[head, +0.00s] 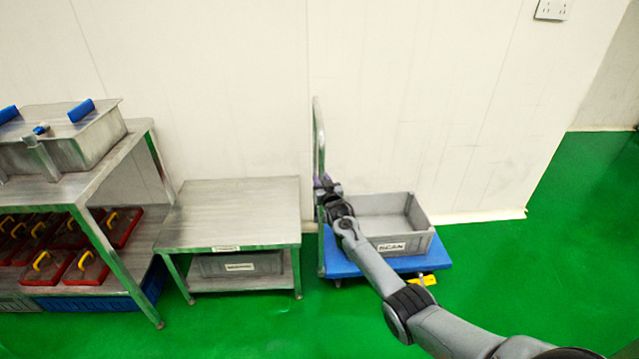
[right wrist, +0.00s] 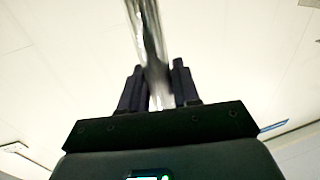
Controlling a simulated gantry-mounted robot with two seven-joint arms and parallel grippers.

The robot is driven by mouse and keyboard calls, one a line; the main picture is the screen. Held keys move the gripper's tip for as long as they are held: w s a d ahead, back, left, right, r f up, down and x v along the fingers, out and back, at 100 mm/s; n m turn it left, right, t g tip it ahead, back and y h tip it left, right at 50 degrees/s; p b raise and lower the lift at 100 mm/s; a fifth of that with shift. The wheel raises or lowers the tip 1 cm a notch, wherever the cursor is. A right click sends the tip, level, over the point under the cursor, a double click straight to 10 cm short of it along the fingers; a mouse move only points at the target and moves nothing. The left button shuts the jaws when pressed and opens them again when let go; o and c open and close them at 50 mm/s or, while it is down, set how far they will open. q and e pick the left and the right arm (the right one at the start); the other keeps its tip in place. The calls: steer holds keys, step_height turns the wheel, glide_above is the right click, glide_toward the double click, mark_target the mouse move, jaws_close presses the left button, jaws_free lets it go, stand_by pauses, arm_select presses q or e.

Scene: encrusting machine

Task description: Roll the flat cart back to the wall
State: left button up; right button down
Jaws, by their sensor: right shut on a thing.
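The flat cart has a blue deck (head: 345,266) and an upright metal push handle (head: 318,140) at its left end. It stands close to the white wall, beside a low steel table. A grey crate (head: 415,245) with a label sits on the deck. My right gripper (head: 322,184) is at the handle's upright. In the right wrist view, my right gripper (right wrist: 158,85) has its two dark fingers on either side of the shiny handle tube (right wrist: 148,35), shut on it. The arm hides part of the deck and crate. My left gripper is not in view.
A low steel table (head: 235,210) with a grey bin (head: 240,265) on its lower shelf stands just left of the cart. A larger steel rack (head: 150,150) with red trays is further left. The white wall (head: 420,100) is behind. Green floor (head: 560,250) is clear at right.

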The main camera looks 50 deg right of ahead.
steer(key=shift+f, duration=0.2)
steer(key=c, duration=1.2)
jaws_free()
steer(key=shift+c, duration=0.2)
steer(key=shift+o, duration=1.3)
steer(key=shift+d, duration=0.1)
steer(key=shift+o, duration=0.2)
steer(key=shift+w+d+r, duration=0.15)
steer(key=shift+r, duration=0.05)
steer(key=p+v, duration=0.6)
steer(key=v, duration=0.5)
